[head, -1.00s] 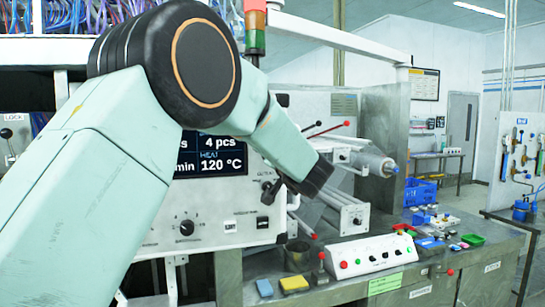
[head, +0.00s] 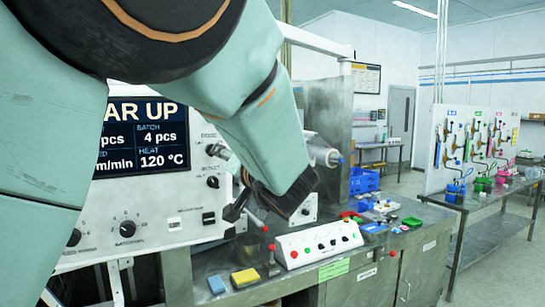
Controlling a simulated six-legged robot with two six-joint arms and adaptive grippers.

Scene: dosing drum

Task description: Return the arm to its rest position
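My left arm comes in from the left, large and close, and bends down in front of the machine. Its dark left gripper (head: 236,208) hangs at the lower end of the arm, in front of the right edge of the control panel (head: 140,215). I see no object in it, but its fingers are too small and dark to tell whether they are open. I cannot tell whether it touches the panel. My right gripper is not in view. The panel's screen (head: 142,137) reads 4 pcs and 120 °C and is partly hidden by the arm.
A white button box (head: 318,243) stands on the metal bench. A yellow block (head: 245,278) and a blue block (head: 216,284) lie near its front edge. A blue crate (head: 362,181) is farther back.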

